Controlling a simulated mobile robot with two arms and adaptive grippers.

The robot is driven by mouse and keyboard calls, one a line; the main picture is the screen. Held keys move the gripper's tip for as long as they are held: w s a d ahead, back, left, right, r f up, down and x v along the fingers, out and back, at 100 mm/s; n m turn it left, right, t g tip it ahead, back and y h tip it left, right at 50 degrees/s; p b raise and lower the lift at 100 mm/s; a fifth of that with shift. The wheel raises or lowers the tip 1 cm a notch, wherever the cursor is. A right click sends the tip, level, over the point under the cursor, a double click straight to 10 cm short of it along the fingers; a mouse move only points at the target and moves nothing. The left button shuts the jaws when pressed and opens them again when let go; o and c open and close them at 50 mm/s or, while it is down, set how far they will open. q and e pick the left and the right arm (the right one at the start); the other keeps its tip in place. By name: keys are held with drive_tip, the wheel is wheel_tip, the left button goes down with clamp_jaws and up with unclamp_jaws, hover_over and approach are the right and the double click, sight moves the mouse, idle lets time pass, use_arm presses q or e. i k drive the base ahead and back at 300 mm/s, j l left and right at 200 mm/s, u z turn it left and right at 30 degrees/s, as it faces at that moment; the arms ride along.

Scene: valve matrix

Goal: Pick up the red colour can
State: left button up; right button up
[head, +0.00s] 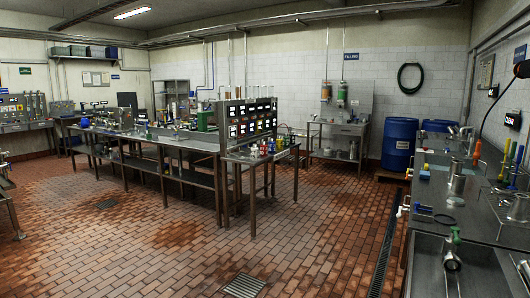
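A small red container (263,149), likely the red colour can, stands in a row of small coloured containers on the end of the steel table (240,158) near the middle of the view. The containers beside it look white, blue, yellow and green, but they are too small to make out shapes or labels. The row is in front of a panel of lit displays (250,118). Neither of my grippers shows in the head view.
Open brick floor (150,255) lies in front of the table, with a floor grate (243,286). A steel sink counter (470,205) with tools runs along the right. Blue drums (398,144) stand at the back right. A steel side table (335,130) stands against the back wall.

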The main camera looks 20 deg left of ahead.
sight(263, 147)
drive_tip(key=j+u, duration=0.2)
drive_tip(key=u, duration=0.15)
drive_tip(key=j+u, duration=0.45)
drive_tip(key=u, duration=0.25)
drive_tip(key=i+j+z, duration=0.6)
drive_tip(key=i+j, duration=0.15)
drive_tip(key=j, duration=0.2)
drive_tip(key=i+z, duration=0.4)
drive_tip(key=i, duration=0.3)
drive_tip(key=i+j+z, duration=0.15)
drive_tip(key=i+z, duration=0.25)
drive_tip(key=i, duration=0.3)
drive_tip(key=i+u, duration=0.1)
drive_tip(key=i, duration=0.55)
drive_tip(key=i+u, duration=0.15)
drive_tip(key=i, duration=0.5)
drive_tip(key=i+l+u, duration=0.1)
drive_tip(key=i, duration=0.55)
drive_tip(key=i+l+u, duration=0.1)
drive_tip(key=i+l, duration=0.2)
drive_tip(key=i, duration=0.3)
